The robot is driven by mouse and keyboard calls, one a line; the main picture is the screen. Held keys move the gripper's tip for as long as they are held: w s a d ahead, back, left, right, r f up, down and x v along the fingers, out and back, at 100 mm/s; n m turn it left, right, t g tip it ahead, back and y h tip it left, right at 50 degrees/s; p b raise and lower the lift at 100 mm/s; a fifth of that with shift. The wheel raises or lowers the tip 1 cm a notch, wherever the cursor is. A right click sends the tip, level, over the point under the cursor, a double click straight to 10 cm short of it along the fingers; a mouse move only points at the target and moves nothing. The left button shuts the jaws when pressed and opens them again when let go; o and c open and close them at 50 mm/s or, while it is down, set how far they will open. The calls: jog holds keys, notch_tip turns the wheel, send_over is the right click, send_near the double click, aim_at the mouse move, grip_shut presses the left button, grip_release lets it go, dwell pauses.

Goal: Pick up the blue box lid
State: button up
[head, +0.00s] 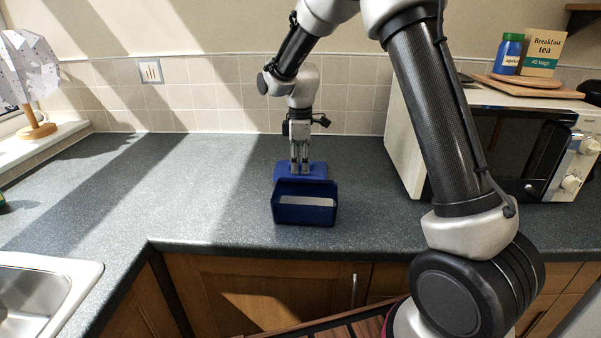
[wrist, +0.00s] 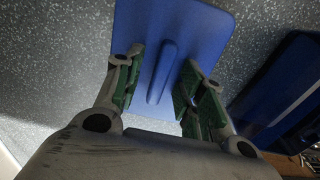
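The blue box lid (head: 316,170) lies on the dark worktop just behind the open blue box (head: 305,213). In the wrist view the lid (wrist: 205,28) is a flat blue panel with a long raised handle ridge (wrist: 160,75) in its middle. My gripper (head: 300,168) points down over the lid. In the wrist view my gripper (wrist: 157,78) is open, with one green-padded finger on each side of the ridge and gaps visible. The box also shows at the right of the wrist view (wrist: 285,85).
A microwave (head: 500,145) stands to the right, with a wooden board (head: 525,88) on top. A sink (head: 45,290) is at the front left. The worktop (head: 170,190) left of the box is clear. A tiled wall (head: 220,95) runs behind.

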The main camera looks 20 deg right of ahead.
grip_shut()
